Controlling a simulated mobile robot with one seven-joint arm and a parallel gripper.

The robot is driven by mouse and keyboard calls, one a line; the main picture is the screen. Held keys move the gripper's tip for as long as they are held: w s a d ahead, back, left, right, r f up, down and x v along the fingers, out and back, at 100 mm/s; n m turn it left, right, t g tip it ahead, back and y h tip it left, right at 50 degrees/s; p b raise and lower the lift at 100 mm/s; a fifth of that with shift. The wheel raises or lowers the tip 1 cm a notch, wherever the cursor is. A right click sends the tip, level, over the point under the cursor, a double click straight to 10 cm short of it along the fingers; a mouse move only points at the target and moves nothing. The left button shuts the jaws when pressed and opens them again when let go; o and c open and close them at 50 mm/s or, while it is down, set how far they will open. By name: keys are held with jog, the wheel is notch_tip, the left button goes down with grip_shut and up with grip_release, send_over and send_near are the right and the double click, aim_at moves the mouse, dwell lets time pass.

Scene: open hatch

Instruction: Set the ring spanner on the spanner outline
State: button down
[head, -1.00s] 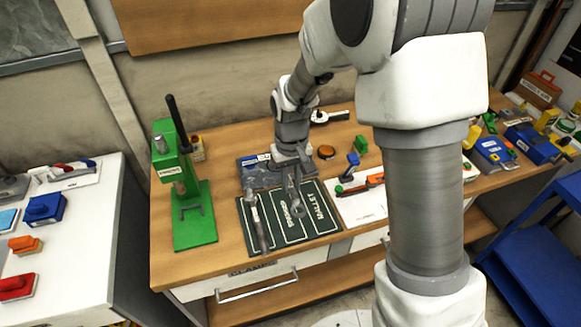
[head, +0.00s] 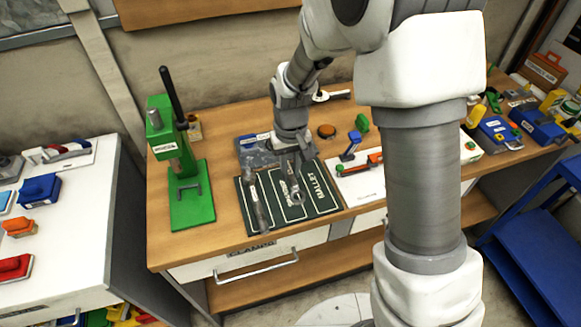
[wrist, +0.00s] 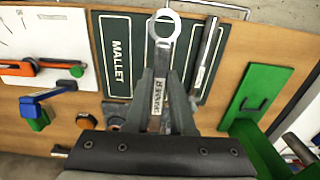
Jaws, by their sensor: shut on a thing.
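My gripper (wrist: 161,100) is shut on the handle of the grey ring spanner (wrist: 163,30), which points its ring end away from my gripper. In the head view the ring spanner (head: 297,196) is over the middle panel of the dark green outline board (head: 326,206), between the MALLET panel and the panel with a long metal tool. The spanner hides much of the middle outline. I cannot tell whether it touches the board. A white SPANNER label (wrist: 157,98) shows between the fingers in the wrist view. The fingertips are partly hidden in the head view.
A long metal tool (head: 259,205) lies on the board's left panel. A green press (head: 190,200) stands left. A grey tray (head: 252,152) is behind the board. A white board with an orange tool (head: 362,163) is right. Bare wood shows between press and board.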

jog(key=shift+f+b, duration=3.25)
jog(key=shift+f, duration=1.3)
jog(key=shift+f+b, duration=0.6)
jog(key=shift+c, duration=0.6)
grip_release()
jog(key=shift+r, duration=0.1)
jog(key=shift+r+p, duration=2.5)
jog(key=shift+r, duration=0.95)
jog(key=shift+s, duration=0.1)
